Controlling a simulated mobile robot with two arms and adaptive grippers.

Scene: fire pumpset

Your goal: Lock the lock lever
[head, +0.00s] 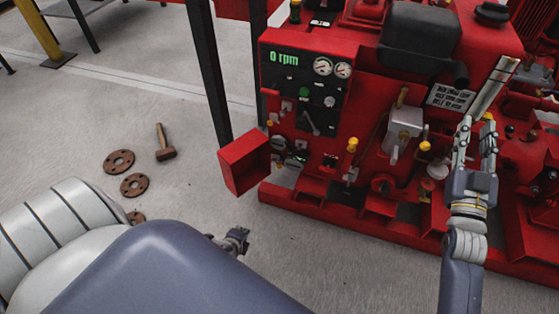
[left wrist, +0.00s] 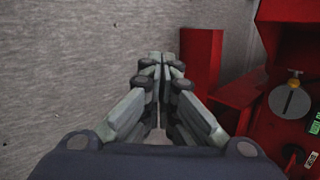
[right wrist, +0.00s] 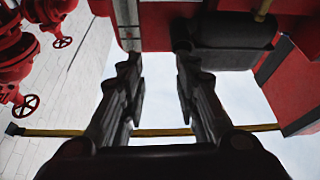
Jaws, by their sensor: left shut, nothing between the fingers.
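The red pumpset has a dark control panel (head: 300,85) with a "0 rpm" display and gauges. A grey lever (head: 311,122) hangs on the panel, and several yellow-knobbed levers, one of them a yellow-knobbed lever (head: 352,145), stand lower right. I cannot tell which is the lock lever. My left gripper (head: 238,238) is low, apart from the pumpset; in the left wrist view (left wrist: 162,60) its fingers are together and empty. There a grey disc with a yellow knob (left wrist: 291,99) shows at right. My right gripper (head: 474,130) is raised before the pumpset's right part, fingers apart and empty.
An open red box door (head: 243,163) juts from the pumpset's left side. Black posts (head: 208,70) stand behind. Bare floor lies in front of the pumpset.

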